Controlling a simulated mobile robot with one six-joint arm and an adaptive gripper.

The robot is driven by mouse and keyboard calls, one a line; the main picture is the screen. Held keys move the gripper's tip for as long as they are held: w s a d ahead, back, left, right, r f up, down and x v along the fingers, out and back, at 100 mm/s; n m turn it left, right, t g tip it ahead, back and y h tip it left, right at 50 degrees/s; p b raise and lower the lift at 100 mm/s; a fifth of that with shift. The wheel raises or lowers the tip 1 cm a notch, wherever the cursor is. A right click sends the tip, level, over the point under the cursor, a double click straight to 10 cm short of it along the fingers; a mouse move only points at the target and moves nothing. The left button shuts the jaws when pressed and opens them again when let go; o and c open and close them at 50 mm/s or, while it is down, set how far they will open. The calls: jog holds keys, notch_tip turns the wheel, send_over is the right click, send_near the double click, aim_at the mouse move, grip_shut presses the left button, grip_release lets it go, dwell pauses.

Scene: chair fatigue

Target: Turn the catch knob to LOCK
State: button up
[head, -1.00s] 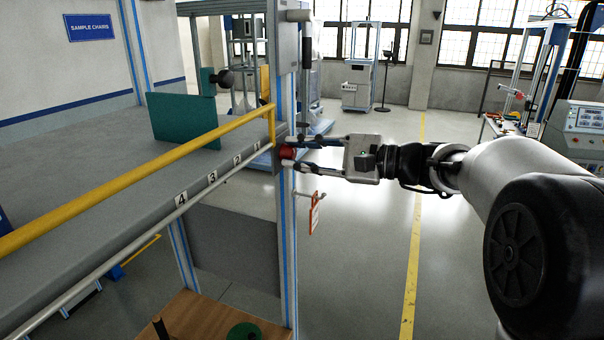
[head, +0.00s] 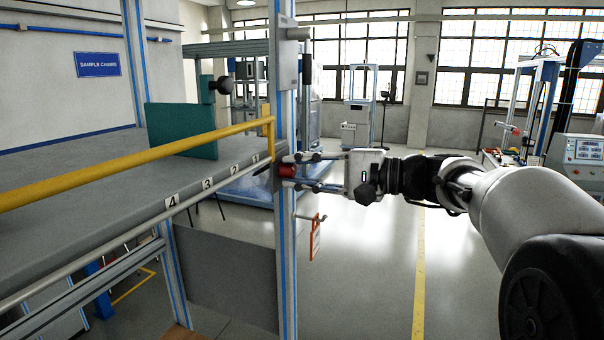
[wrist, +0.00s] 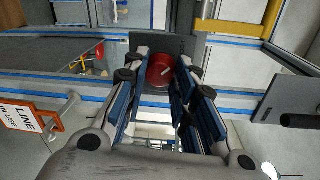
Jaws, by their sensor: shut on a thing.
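The catch knob (head: 287,171) is red and sits on the blue-striped upright post at the right end of the grey bench. My gripper (head: 291,171) reaches in from the right with its fingers on either side of the knob, shut on it. In the wrist view the red knob (wrist: 161,71) shows a pale mark on its face, slanting up to the right. The blue-padded fingers of my gripper (wrist: 165,80) flank it there.
A yellow rail (head: 130,178) runs along the grey bench (head: 90,215), whose edge bears number labels. A teal panel (head: 182,131) stands on it. An orange-edged tag (head: 315,238) hangs on a peg below my gripper. The floor to the right is open.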

jog(key=o, duration=1.1)
jog(key=v, duration=1.2)
